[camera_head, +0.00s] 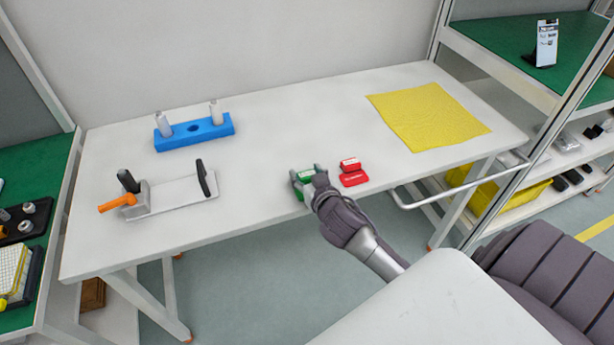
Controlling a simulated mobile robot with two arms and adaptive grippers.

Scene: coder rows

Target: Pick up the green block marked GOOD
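A green block (304,175) with a white top lies near the front edge of the white table; any lettering on it is too small to read. My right gripper (305,178) reaches in from the lower right and is right at the green block, with fingers on either side of it. I cannot tell whether the fingers press on the block or stand apart from it. The gripper hides part of the block. My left gripper is not in view.
A red block (353,179) with a white-topped part stands just right of the gripper. A yellow cloth (428,116), a blue holder (194,133) with grey cylinders and a clamp-like fixture (172,197) with an orange handle are also on the table (262,215). The table's middle is clear.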

